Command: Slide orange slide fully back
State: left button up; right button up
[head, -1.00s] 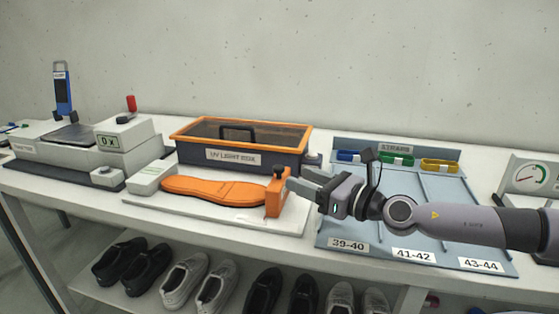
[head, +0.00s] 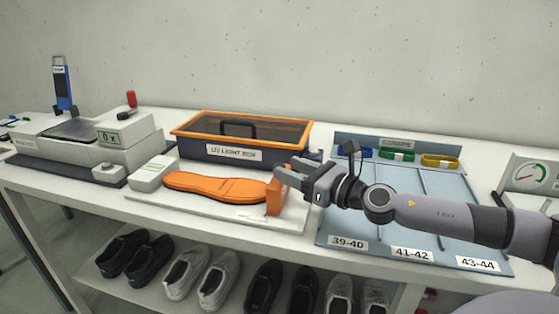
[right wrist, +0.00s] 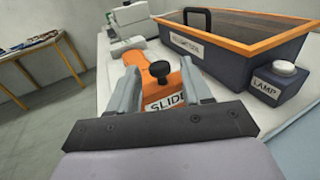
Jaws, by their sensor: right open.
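The orange slide (head: 273,201) is an upright block on a white measuring board (head: 245,215), at the right end of an orange sole (head: 215,187). In the right wrist view, the slide (right wrist: 174,86) has a "SLIDE" label and a black knob (right wrist: 160,73). My right gripper (head: 288,174) is at the slide from the right. Its open fingers stand on either side of the knob (right wrist: 161,88); I cannot tell whether they touch the slide. My left gripper is not in view.
The UV light box (head: 242,154) with an orange rim stands close behind the board. Its lamp button (right wrist: 285,69) shows in the right wrist view. A blue-grey sorting tray (head: 400,195) lies under my right arm. A small white box (head: 153,173) stands left of the sole.

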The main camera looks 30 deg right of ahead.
aim_at(284, 167)
jog(key=shift+p+x, duration=0.8)
jog(key=shift+x, duration=1.15)
grip_shut()
